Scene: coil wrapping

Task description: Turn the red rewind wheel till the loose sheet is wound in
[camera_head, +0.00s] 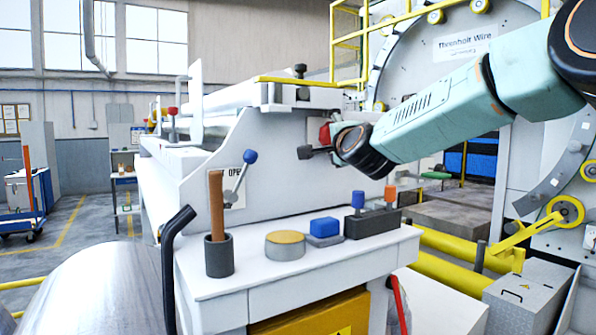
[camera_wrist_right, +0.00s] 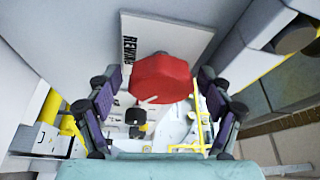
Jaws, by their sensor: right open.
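The red rewind wheel (camera_wrist_right: 160,79) is a faceted knob in front of a white plate marked REWIND in the right wrist view. A small red part of it (camera_head: 325,133) shows in the head view, on the white machine's side. My right gripper (camera_wrist_right: 161,88) is open, one finger on each side of the wheel. Gaps show between the fingers and the wheel, and I see no contact. In the head view my right gripper (camera_head: 318,151) is beside the wheel and partly covers it. My left gripper is not in view. I cannot make out the loose sheet.
A blue-knobbed lever (camera_head: 250,157) marked OPEN is on the machine's side. A white ledge (camera_head: 228,281) below holds a brown-handled tool in a cup, a round tin (camera_head: 285,245) and blue items. A shiny metal roll (camera_head: 105,285) lies at lower left.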

